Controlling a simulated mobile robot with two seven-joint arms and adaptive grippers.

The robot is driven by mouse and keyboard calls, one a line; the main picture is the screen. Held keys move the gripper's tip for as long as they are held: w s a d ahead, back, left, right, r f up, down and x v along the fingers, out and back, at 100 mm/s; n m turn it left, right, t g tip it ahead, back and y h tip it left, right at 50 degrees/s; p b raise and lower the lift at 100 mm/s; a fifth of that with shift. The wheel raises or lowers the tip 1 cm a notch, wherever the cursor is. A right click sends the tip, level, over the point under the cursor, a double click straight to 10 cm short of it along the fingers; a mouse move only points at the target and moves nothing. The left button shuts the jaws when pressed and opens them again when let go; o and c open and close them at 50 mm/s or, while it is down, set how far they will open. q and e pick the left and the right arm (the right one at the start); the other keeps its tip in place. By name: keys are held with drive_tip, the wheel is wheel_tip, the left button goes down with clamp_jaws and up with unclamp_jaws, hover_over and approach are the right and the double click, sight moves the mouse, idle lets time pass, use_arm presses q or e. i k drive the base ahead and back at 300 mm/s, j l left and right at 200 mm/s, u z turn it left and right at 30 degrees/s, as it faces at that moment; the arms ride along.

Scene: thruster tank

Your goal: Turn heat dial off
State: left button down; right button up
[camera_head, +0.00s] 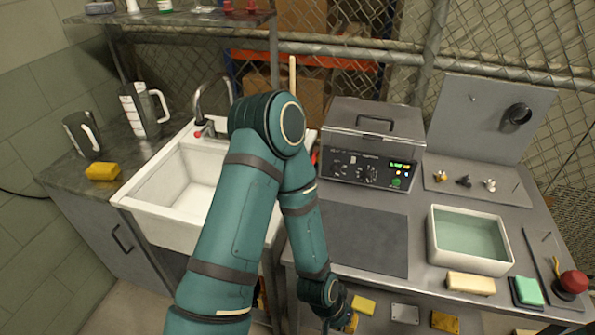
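The heat dial is one of the small dark knobs on the front control panel (366,171) of a grey boxy machine (372,118) with a lidded top. Which knob sets the heat is too small to read. The panel's right end has a lit green display and a round green button (396,182). My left arm crosses the middle of the view, and its gripper (346,322) is low at the bottom edge, well below and apart from the machine. The fingers are partly cut off and hidden, so open or shut does not show. My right gripper is not in view.
A dark mat (365,238) lies clear before the machine. A white basin of greenish liquid (468,262) stands right of it. Sponges and a yellow block (364,305) lie near the front edge, with a red button (572,283) at far right. A white sink (165,190) is left.

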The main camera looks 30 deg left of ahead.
sight(336, 170)
drive_tip(key=u, duration=0.85)
drive_tip(key=l+z, duration=0.2)
